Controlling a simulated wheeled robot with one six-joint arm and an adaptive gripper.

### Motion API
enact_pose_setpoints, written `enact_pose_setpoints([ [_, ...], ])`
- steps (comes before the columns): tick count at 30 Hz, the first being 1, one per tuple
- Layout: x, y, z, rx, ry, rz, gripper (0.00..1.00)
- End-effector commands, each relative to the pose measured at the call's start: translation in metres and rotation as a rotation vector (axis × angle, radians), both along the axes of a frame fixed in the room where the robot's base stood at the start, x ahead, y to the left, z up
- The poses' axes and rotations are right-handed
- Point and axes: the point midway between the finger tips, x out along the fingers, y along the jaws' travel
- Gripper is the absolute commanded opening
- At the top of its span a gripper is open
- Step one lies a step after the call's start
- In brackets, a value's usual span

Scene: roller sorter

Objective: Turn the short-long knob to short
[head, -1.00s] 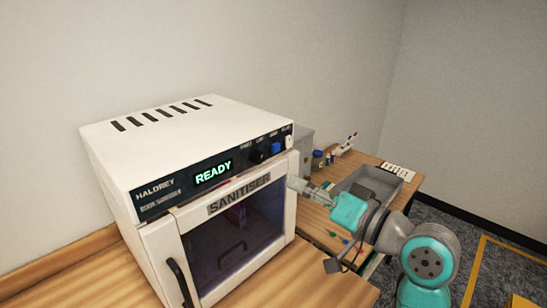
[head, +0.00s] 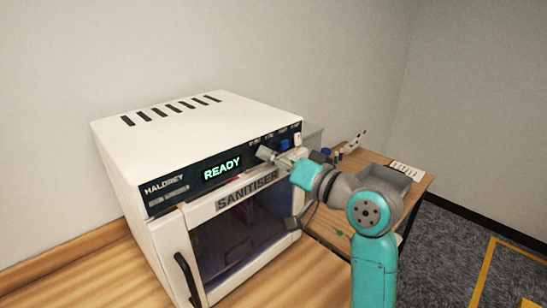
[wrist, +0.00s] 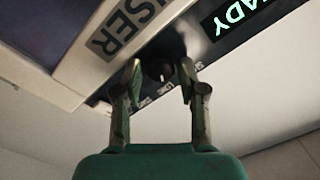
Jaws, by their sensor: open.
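The sanitiser (head: 195,132) is a white box with a dark control panel and a lit READY display (head: 222,168). The short-long knob (wrist: 158,67) is a dark round knob on that panel, seen in the wrist view between my fingertips. A small pale mark shows on it, but its exact setting is hard to tell. My gripper (head: 266,154) is at the panel, right of the display, and also shows in the wrist view (wrist: 160,72). Its fingers are open, one on each side of the knob; I cannot tell whether they touch it. In the head view my gripper hides the knob.
A blue button (head: 285,144) and a pale switch (head: 297,138) sit right of my gripper on the panel. The glass door (head: 240,232) with its dark handle (head: 187,278) is below. A wooden side table (head: 412,188) with a grey tray (head: 388,176) stands to the right.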

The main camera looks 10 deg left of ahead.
Motion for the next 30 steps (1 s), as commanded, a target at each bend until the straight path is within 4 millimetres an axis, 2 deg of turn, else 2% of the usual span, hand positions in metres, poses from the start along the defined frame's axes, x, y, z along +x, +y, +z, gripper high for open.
enact_pose_setpoints([
  [9, 0.0018, 0.0024, 0.0002, 0.001, 0.0, -0.001, 0.41],
  [10, 0.0018, 0.0023, 0.0002, 0.001, 0.0, -0.001, 0.38],
  [12, 0.0018, 0.0023, 0.0002, 0.001, 0.0, -0.001, 0.21],
  [15, 0.0018, 0.0021, 0.0002, 0.001, 0.0, -0.001, 0.0],
  [23, 0.0019, 0.0021, 0.0002, -0.008, -0.013, -0.001, 0.0],
  [30, 0.0018, 0.002, 0.0003, -0.068, -0.089, 0.0, 0.0],
])
